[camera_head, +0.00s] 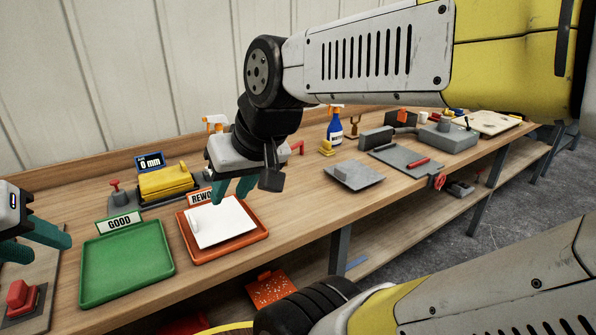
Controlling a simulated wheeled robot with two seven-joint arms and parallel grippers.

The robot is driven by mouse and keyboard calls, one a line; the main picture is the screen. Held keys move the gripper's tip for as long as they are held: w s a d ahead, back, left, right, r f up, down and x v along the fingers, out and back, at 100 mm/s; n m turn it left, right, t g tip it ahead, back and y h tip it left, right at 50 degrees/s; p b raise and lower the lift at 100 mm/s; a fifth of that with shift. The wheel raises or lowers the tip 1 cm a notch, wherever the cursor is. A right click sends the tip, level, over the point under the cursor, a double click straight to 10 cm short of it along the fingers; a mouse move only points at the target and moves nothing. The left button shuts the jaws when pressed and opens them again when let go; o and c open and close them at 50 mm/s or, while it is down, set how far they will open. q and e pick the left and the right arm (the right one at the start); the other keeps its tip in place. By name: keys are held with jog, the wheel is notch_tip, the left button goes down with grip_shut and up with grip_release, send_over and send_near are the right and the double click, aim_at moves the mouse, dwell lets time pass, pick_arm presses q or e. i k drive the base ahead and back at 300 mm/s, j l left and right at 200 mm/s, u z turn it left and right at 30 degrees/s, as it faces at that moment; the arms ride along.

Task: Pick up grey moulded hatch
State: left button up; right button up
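A flat grey square piece (356,177) with a small raised part lies on the wooden bench, right of the middle; it looks like the grey moulded hatch. My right gripper (232,193) points down over the orange REWORK tray (262,238), left of the grey piece and apart from it. Its teal fingers are apart, with nothing seen between them. A white square panel (222,222) lies in that tray under the fingers; I cannot tell whether they touch it. My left gripper (48,248) is at the left edge, partly cut off, with its teal fingers apart and empty.
An empty green GOOD tray (125,265) stands left of the REWORK tray. A yellow block with a gauge (165,182), a blue spray bottle (335,128) and a grey mould (445,137) stand behind. A grey plate with a red-handled tool (405,160) lies right of the grey piece.

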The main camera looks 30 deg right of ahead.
aim_at(356, 175)
jog(key=z, duration=1.65)
jog(key=i+l+u, duration=0.1)
jog(key=u, duration=0.35)
jog(key=i+l+u, duration=0.1)
jog(key=l+u, duration=0.15)
jog(key=u, duration=0.2)
jog(key=l+u, duration=0.2)
jog(key=u, duration=0.25)
jog(key=i+l+u, duration=0.15)
jog(key=l, duration=0.65)
jog(key=l+u, duration=0.15)
jog(key=l, duration=0.65)
